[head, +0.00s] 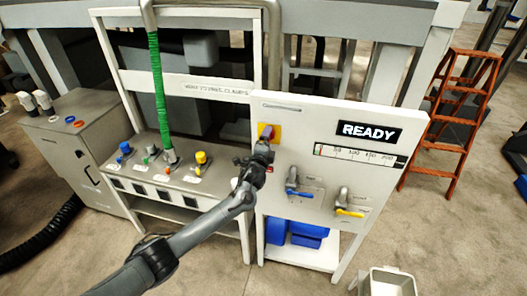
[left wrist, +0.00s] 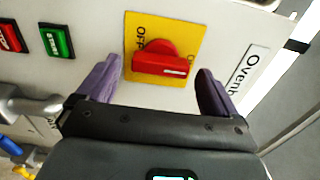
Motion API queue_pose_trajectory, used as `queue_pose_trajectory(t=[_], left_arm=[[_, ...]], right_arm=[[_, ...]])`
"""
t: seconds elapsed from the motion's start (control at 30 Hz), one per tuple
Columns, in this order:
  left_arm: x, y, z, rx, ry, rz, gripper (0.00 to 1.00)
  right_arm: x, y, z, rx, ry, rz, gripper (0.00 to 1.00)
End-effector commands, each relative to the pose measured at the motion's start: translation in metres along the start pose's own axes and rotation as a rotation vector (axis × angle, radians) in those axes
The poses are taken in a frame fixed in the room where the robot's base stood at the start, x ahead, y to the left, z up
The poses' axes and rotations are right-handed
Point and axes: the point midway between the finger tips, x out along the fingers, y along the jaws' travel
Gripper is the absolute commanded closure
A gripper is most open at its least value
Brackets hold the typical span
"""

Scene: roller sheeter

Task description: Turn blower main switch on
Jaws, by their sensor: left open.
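A red rotary switch knob (left wrist: 162,66) sits on a yellow square plate (left wrist: 187,30) on the white panel. "OFF" is printed on the plate to the left of the knob; lettering on the right is partly hidden. In the head view the yellow plate (head: 268,129) shows just beyond my left gripper (head: 262,148). My left gripper is open, with its purple fingers (left wrist: 158,72) on either side of the knob and apart from it. My right gripper is not in view.
A green button (left wrist: 57,41) and a red button (left wrist: 9,38) are left of the plate. A blue-handled valve (head: 298,187) and a yellow-handled valve (head: 347,206) are lower on the panel. A "READY" display (head: 369,132) is at upper right. An orange ladder (head: 450,120) stands beyond.

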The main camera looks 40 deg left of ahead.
Motion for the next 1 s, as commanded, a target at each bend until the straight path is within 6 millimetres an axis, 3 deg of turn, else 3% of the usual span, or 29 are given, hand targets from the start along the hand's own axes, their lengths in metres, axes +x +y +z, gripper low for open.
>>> queue_pose_trajectory(t=[0.7, 1.0], left_arm=[[-0.091, 0.001, 0.0, 0.001, 0.001, 0.0, 0.06], [-0.104, 0.0, 0.001, 0.0, -0.001, 0.001, 0.06]], right_arm=[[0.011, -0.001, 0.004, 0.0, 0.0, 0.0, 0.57], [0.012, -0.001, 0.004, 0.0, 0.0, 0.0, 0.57]])
